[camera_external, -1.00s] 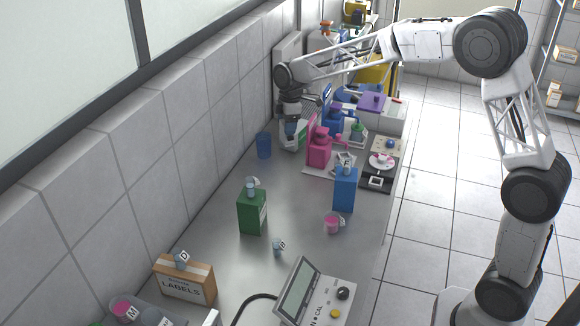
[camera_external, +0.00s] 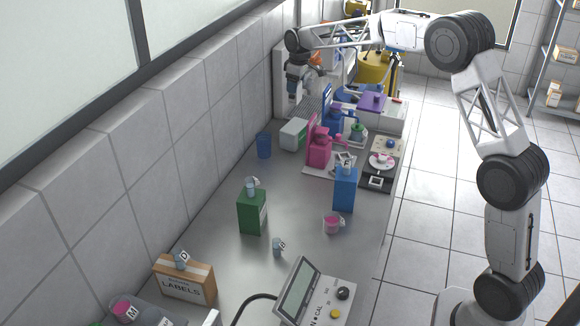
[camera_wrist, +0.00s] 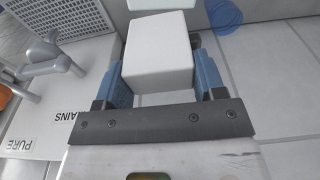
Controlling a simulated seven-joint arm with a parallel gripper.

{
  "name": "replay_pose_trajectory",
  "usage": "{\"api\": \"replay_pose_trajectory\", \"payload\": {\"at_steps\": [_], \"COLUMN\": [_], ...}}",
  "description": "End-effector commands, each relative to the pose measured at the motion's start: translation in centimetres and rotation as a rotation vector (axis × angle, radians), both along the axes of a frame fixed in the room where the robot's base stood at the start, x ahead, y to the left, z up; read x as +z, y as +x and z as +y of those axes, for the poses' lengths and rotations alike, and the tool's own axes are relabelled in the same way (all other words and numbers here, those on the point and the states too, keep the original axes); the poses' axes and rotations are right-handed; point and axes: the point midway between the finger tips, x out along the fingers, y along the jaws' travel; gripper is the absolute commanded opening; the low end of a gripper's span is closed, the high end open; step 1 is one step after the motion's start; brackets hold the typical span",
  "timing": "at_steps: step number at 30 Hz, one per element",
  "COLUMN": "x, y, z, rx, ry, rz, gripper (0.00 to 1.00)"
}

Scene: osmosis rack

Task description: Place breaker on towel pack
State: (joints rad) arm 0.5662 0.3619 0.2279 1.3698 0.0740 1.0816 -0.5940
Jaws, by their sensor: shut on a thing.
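In the wrist view my gripper (camera_wrist: 162,72) has its two blue fingers on either side of a plain white block (camera_wrist: 158,50), shut on it. I cannot tell from its look whether this block is the breaker. In the external view my gripper (camera_external: 299,92) is at the far end of the bench by the wall, and what it holds is too small to make out.
The front middle bench has free room.

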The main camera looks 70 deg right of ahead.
Motion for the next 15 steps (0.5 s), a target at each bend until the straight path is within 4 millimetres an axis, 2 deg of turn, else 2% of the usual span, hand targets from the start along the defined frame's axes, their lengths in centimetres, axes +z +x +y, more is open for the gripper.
{"api": "replay_pose_trajectory", "payload": {"at_steps": [8, 15], "x": [-0.3, -2.8], "y": [0.0, 0.0], "z": [0.1, 0.1], "rx": [0.002, 0.003], "ry": [0.000, 0.001], "rz": [0.000, 0.002], "gripper": [0.37, 0.37]}}
